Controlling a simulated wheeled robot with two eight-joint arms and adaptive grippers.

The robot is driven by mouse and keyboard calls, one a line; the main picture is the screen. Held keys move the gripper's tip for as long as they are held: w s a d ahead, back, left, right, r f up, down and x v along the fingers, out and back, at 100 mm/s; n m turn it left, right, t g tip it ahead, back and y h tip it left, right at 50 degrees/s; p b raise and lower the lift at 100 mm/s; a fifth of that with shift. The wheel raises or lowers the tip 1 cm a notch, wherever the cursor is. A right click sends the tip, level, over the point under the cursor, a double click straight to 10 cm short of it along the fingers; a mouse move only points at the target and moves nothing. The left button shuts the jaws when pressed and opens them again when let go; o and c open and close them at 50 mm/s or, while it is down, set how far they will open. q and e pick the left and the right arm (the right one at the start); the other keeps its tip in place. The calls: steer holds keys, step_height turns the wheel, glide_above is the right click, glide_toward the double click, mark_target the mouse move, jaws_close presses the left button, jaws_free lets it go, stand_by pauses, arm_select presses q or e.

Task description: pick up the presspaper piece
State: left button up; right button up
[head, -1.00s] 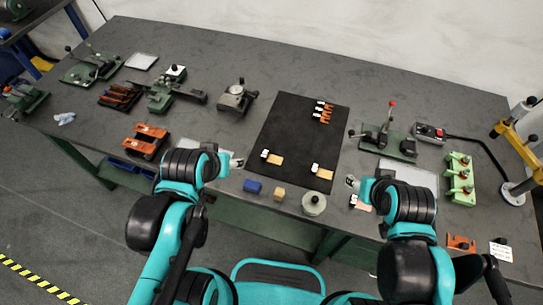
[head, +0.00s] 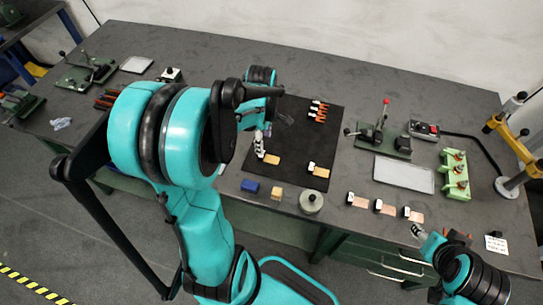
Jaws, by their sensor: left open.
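Two tan pieces, which look like presspaper, lie on the black mat, each with a small white block at its left end. The left presspaper piece (head: 271,160) is close to my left gripper. The other tan piece (head: 318,171) lies to its right near the mat's front edge. My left gripper (head: 272,136) is open and empty over the mat, with one finger just above the left piece's white block. That block is partly hidden by the finger. My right gripper (head: 418,231) is near the table's front edge, below the copper-coloured pieces (head: 386,209); its jaw opening is unclear.
The black mat (head: 300,140) also bears several orange pieces (head: 320,113) at the back. A blue block (head: 250,186), a tan cube (head: 277,193) and a round grey weight (head: 311,201) stand before it. A grey tray (head: 403,174) and green press (head: 382,140) are to the right.

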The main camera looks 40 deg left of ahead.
mark_target(269, 157)
arm_select(q)
steer(key=f+b, duration=0.1)
steer(key=f, duration=0.2)
steer(key=f+b, duration=0.1)
steer(key=f, duration=0.1)
steer(key=shift+s+f+b, duration=0.3)
steer(key=shift+s, duration=0.05)
steer(key=shift+f, duration=0.45)
steer(key=shift+r, duration=0.1)
steer(key=c, duration=1.2)
steer(key=shift+r, duration=0.1)
